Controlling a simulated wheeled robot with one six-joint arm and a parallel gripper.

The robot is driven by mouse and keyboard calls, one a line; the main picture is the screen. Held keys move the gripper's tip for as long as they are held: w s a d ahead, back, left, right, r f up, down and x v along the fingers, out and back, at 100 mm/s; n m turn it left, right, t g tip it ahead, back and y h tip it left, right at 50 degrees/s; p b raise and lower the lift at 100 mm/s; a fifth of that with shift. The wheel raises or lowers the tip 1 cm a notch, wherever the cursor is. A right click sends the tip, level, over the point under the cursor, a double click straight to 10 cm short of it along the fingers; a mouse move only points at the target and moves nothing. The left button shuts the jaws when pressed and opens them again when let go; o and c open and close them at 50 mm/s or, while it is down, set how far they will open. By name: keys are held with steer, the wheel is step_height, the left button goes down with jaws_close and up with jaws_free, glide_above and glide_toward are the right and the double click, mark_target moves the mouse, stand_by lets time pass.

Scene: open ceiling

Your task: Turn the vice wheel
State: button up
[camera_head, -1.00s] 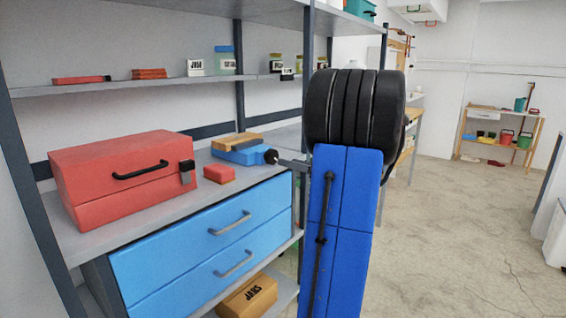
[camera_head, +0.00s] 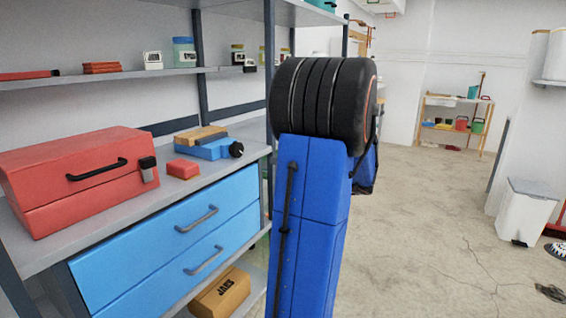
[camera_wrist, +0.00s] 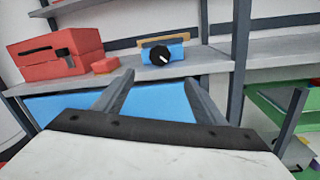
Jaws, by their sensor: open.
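The vice (camera_head: 205,150) is a small blue body with a wooden-coloured block on top, on the grey bench shelf. Its black wheel (camera_head: 236,150) is on the right end of it. In the wrist view the vice (camera_wrist: 176,53) is ahead, with the wheel (camera_wrist: 161,55) facing me and a white mark on it. My gripper (camera_wrist: 159,78) is open and empty, its two fingers spread wide. The wheel appears just beyond and above the gap between the fingertips, apart from them. In the head view my gripper is hidden behind my blue arm.
A red toolbox (camera_head: 75,172) and a small red box (camera_head: 183,169) sit left of the vice. Blue drawers (camera_head: 180,235) are below the shelf top. A grey upright post (camera_wrist: 240,60) stands right of the vice. Open floor (camera_head: 430,230) lies to the right.

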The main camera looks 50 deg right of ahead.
steer(key=n+h, duration=0.2)
glide_toward(239, 151)
steer(key=w, duration=0.9)
steer(key=shift+a, duration=0.25)
stand_by(0.3)
steer(key=shift+c, duration=0.6)
steer(key=c, duration=0.9)
